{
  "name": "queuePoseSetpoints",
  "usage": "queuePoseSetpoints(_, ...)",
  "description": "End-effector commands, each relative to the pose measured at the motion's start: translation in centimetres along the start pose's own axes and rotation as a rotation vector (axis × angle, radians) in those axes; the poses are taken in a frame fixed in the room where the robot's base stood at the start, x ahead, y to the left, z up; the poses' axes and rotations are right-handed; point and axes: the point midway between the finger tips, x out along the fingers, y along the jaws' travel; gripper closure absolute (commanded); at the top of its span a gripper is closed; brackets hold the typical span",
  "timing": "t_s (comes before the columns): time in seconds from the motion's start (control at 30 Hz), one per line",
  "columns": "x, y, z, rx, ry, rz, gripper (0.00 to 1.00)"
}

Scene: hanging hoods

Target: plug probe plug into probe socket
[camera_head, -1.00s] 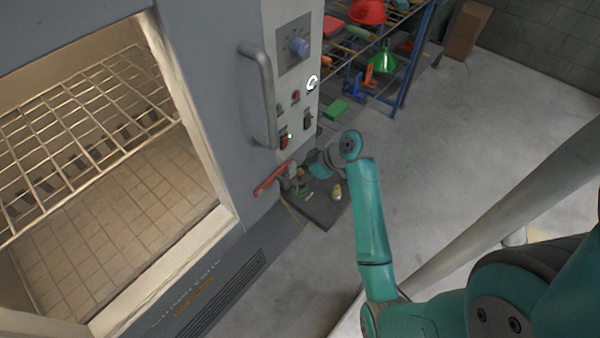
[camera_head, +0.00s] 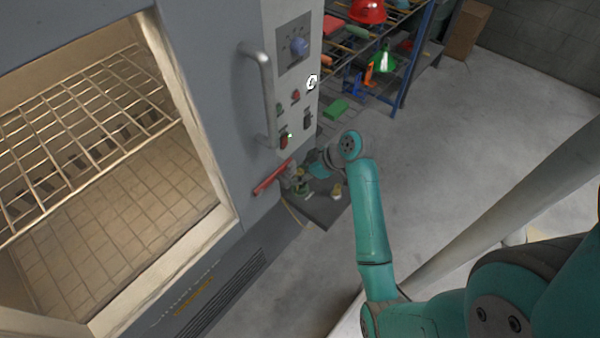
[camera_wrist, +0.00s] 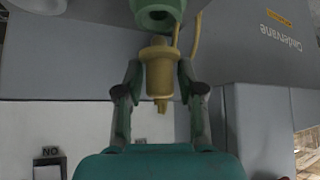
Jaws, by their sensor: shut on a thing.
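A yellow probe plug (camera_wrist: 159,78), with a wider collar and a narrower end, sits between the two fingers of my gripper (camera_wrist: 160,88), which is shut on it. A green round fitting with a dark bore, apparently the probe socket (camera_wrist: 158,14), is at the top of the wrist view, in line with the plug and very close to its upper end. I cannot tell whether they touch. In the head view my gripper (camera_head: 299,180) is small beside the lower front of the cabinet, and the plug and socket are too small there to make out clearly.
The grey cabinet (camera_head: 212,95) has a vertical handle (camera_head: 262,95) and a control panel (camera_head: 292,70) above my gripper. A red bar (camera_head: 272,177) is just left of it. A yellow cable (camera_wrist: 195,36) hangs beside the socket.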

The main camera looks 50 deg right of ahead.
Motion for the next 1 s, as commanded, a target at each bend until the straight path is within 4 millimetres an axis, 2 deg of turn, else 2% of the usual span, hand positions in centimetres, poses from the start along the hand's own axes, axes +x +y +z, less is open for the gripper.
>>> queuePoseSetpoints(1.0, 1.3, 0.0, 1.1, 0.0, 0.0, 0.0, 0.97)
